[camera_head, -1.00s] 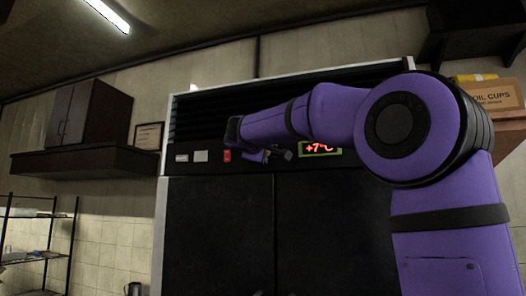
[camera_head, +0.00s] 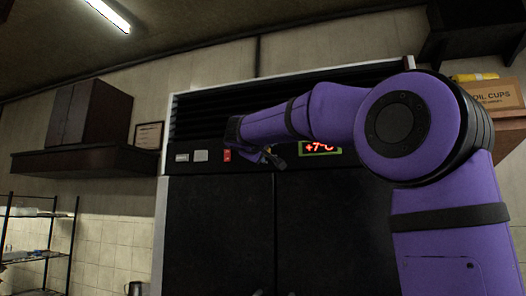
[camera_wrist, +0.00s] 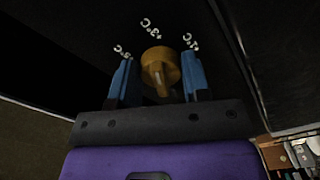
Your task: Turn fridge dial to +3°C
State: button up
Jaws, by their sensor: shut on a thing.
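The fridge dial (camera_wrist: 160,66) is a round, yellow-orange knob with a raised grip bar, seen close up in the wrist view. White temperature marks (camera_wrist: 152,29) curve around it on the black panel; they are small and tilted, and the middle one seems to read +3°C. My gripper (camera_wrist: 158,74) has its two blue fingers on either side of the dial, shut on it. In the head view my gripper (camera_head: 273,157) is at the fridge's control panel, and the dial is hidden behind it. The red fridge display (camera_head: 319,147) reads +7°C.
The black fridge doors (camera_head: 335,235) are below the panel. A red switch (camera_head: 227,155) and a pale plate (camera_head: 201,156) sit left of my gripper. A wall cabinet (camera_head: 90,115) and a metal rack (camera_head: 40,240) stand left; a cardboard box (camera_head: 490,96) is at right.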

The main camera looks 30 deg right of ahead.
jog(key=o, duration=0.9)
jog(key=shift+f, duration=0.1)
jog(key=v, duration=1)
jog(key=shift+s+a, duration=0.3)
